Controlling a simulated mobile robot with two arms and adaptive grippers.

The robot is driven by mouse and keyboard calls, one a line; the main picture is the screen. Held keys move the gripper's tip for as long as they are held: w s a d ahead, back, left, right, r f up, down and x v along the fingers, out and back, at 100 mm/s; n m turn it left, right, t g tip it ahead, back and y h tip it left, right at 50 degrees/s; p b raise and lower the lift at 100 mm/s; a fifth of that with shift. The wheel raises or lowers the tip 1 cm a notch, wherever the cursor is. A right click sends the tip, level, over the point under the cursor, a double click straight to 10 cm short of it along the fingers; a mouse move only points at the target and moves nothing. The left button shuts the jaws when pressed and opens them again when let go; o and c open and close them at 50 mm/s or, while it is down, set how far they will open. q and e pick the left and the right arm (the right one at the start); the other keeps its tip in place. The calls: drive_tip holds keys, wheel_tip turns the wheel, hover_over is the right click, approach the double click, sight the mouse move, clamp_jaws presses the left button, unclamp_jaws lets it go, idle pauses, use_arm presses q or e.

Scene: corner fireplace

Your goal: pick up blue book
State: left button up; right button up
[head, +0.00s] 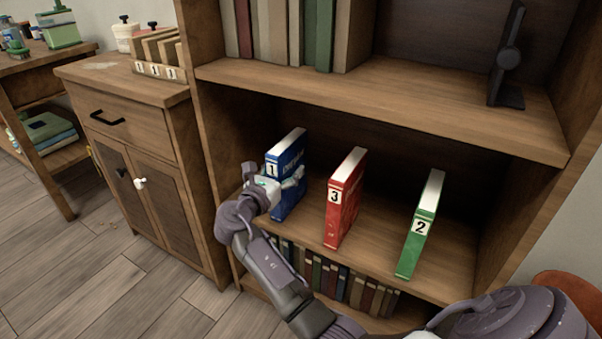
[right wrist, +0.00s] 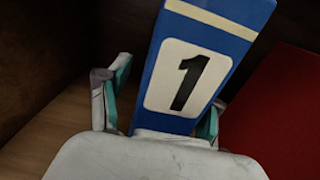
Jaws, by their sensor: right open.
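The blue book (head: 289,158) stands upright on the middle shelf, with a white "1" label on its spine. In the right wrist view the blue book (right wrist: 205,65) rises between the fingers, its spine facing my palm. My right gripper (head: 283,182) is at the book's spine. In the right wrist view my right gripper (right wrist: 160,100) is open, with one finger on each side of the book. A gap shows between the left finger and the book; contact on the right side cannot be told. My left gripper is not in view.
A red book (head: 342,200) labelled 3 stands just right of the blue book, and a green book (head: 419,226) labelled 2 farther right. The shelf above (head: 400,97) overhangs them. Several small books (head: 340,280) fill the shelf below. A cabinet (head: 140,130) stands left.

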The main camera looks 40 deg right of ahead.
drive_tip(key=shift+w+d, duration=0.15)
drive_tip(key=shift+d, duration=0.05)
drive_tip(key=shift+a+r, duration=0.1)
clamp_jaws()
